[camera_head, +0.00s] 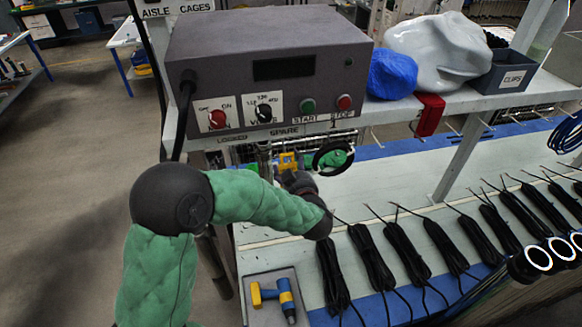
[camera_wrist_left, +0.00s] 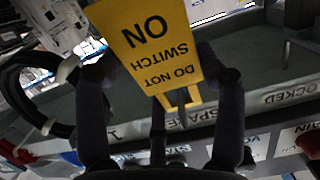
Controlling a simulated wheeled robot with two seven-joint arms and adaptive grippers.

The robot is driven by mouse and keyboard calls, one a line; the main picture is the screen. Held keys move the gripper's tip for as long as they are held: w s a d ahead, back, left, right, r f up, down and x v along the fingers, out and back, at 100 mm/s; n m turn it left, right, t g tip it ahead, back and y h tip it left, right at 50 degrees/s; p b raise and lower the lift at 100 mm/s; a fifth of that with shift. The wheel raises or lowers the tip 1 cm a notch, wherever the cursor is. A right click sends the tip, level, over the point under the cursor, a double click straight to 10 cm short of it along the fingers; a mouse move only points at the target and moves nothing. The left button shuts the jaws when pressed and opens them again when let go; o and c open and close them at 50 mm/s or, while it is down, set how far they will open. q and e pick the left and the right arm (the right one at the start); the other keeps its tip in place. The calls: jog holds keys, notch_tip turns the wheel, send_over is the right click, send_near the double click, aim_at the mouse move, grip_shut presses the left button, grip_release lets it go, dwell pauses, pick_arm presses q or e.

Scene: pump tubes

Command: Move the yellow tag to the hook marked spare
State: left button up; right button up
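In the head view the tag (camera_head: 289,161) shows small below the SPARE label (camera_head: 285,131). My left gripper (camera_wrist_left: 160,75) has its dark fingers wide apart, one on each side of the tag; I see no clear grip on it. The hook and its contact with the tag are hard to make out. My right gripper is not in view.
The grey control box (camera_head: 268,70) stands on the shelf above. A black ring (camera_head: 333,158) hangs close right of the tag. A LOCKED label (camera_wrist_left: 290,96) is on the same edge. Several black cable bundles (camera_head: 372,258) lie on the bench. A yellow-blue tool (camera_head: 287,299) lies in front.

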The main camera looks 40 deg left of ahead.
pick_arm(q)
jog(key=o, duration=0.3)
jog(key=v, duration=1.2)
jog(key=w+d+f+m+h+b, duration=0.2)
jog(key=d+f+h+b, duration=0.15)
jog(key=f, duration=0.75)
jog(key=w+d+f+m+h+b, duration=0.2)
jog(key=d+f+h+b, duration=0.15)
jog(key=f, duration=0.65)
jog(key=w+d+f+m+h+b, duration=0.3)
jog(key=f+b, duration=0.1)
jog(key=f, duration=0.7)
jog(key=s+d+f+g+h+b, duration=0.2)
jog(key=s+f, duration=0.4)
jog(key=f, duration=0.3)
jog(key=s+d+f+m+g+h+b, duration=0.1)
jog(key=s+d+f+g+h+b, duration=0.1)
jog(key=f, duration=0.8)
jog(key=s+d+f+m+g+h+b, duration=0.1)
jog(key=s+d+f+g+h+b, duration=0.1)
jog(key=s+d+f+g+b, duration=0.2)
jog(key=shift+s+d+f+g+h+b, duration=0.15)
jog(key=shift+s+d+f, duration=0.35)
jog(key=shift+s+f, duration=0.55)
jog(key=shift+s+d+f+g+h+b, duration=0.1)
jog(key=shift+s+d+f+g, duration=0.3)
jog(key=shift+s+f, duration=0.6)
jog(key=shift+s+d+f+g+h+b, duration=0.1)
jog(key=shift+s+d+f, duration=0.6)
jog(key=shift+s, duration=0.6)
